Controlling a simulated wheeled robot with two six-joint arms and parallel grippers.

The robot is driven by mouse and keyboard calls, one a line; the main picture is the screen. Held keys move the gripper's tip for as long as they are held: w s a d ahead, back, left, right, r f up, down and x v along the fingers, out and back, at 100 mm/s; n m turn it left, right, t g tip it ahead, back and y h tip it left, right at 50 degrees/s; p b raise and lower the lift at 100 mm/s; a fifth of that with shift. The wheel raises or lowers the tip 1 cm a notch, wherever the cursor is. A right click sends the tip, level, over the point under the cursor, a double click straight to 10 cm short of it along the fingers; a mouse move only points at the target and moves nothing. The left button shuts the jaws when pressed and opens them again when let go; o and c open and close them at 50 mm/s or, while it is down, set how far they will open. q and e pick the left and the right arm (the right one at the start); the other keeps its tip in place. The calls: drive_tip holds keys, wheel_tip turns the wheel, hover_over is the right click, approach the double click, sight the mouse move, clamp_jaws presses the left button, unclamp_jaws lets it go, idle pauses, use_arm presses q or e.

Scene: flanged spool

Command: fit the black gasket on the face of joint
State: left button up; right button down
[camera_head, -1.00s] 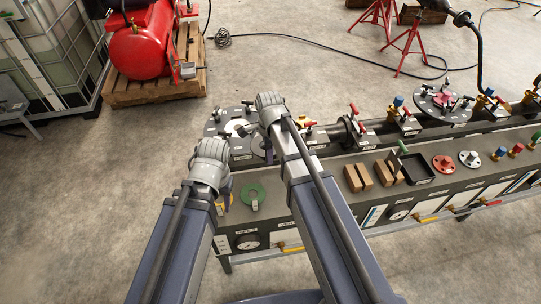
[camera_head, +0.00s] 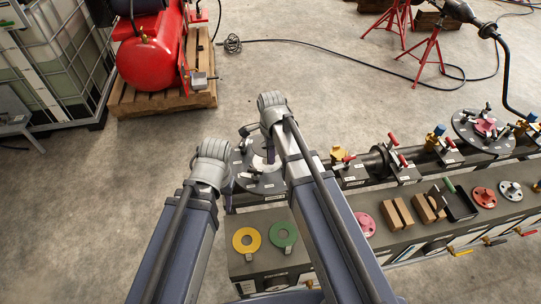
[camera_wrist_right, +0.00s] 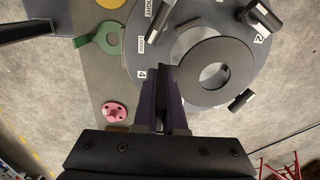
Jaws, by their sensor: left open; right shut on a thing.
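My right gripper (camera_wrist_right: 162,85) is shut on the edge of a flat, dark ring, the black gasket (camera_wrist_right: 235,62), in the right wrist view. The gasket overlaps the round grey face of the joint (camera_wrist_right: 140,58), which carries number labels and several dark clamps around its rim. I cannot tell whether gasket and face touch.
A yellow ring (camera_head: 246,240) and a green ring (camera_head: 283,234) lie on the bench's near left end. A pink flange (camera_head: 365,224), wooden blocks (camera_head: 397,214) and a black tray (camera_head: 461,204) are farther right. A pipe with valves runs along the back.

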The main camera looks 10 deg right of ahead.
drive_tip(key=shift+s+f, duration=0.1)
drive_tip(key=shift+f, duration=0.1)
drive_tip(key=b, duration=0.6)
hover_over(271, 177)
wheel_tip(271, 177, down, 5)
drive_tip(key=shift+f, duration=0.2)
drive_tip(key=shift+f, duration=0.2)
drive_tip(key=shift+f+b, duration=1.05)
drive_tip(key=shift+b, duration=0.15)
drive_tip(key=c, duration=0.9)
unclamp_jaws()
wheel_tip(271, 177, up, 8)
drive_tip(key=p, duration=0.8)
